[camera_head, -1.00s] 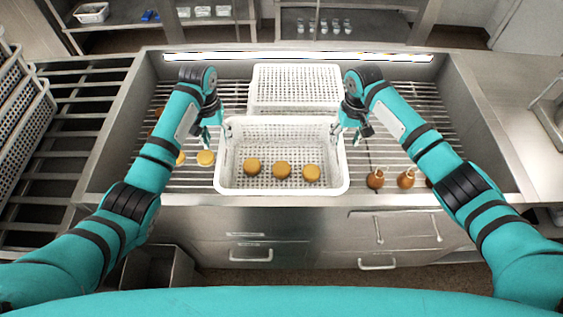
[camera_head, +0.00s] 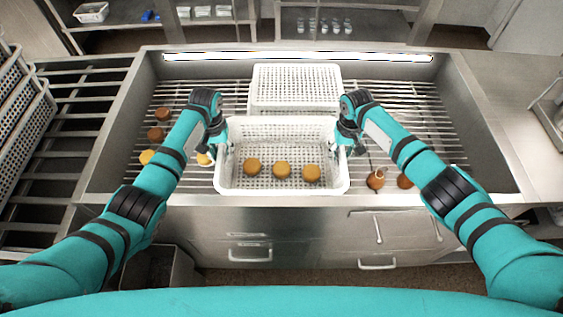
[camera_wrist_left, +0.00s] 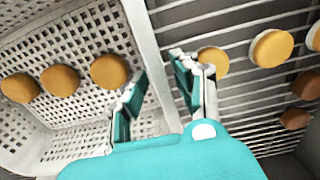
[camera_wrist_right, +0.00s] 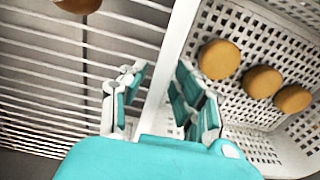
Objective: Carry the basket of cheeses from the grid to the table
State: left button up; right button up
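The white perforated basket (camera_head: 232,183) stands on the metal grid with three round yellow-brown cheeses (camera_head: 282,171) in a row inside. It also shows in both wrist views, left (camera_wrist_left: 143,35) and right (camera_wrist_right: 176,45). My left gripper (camera_head: 222,153) is at the basket's left side; in the left wrist view its open fingers (camera_wrist_left: 157,70) straddle the side wall. My right gripper (camera_head: 350,144) is at the right side; in the right wrist view its open fingers (camera_wrist_right: 158,78) straddle that wall. Gaps show between fingers and walls. The table is not clearly identifiable.
Another white perforated basket (camera_head: 295,78) stands directly behind. A bare steel counter (camera_head: 505,110) is at far right. A dark slatted rack (camera_head: 75,140) is at left.

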pick_arm(q)
jog(key=c, duration=0.4)
pick_arm(e)
jog(key=c, duration=0.4)
pick_arm(q)
grip_shut()
pick_arm(e)
grip_shut()
pick_arm(q)
jog(key=shift+a, duration=0.1)
pick_arm(e)
jog(key=shift+d, duration=0.15)
pick_arm(q)
jog(key=shift+r, duration=0.1)
pick_arm(e)
jog(key=shift+r, duration=0.1)
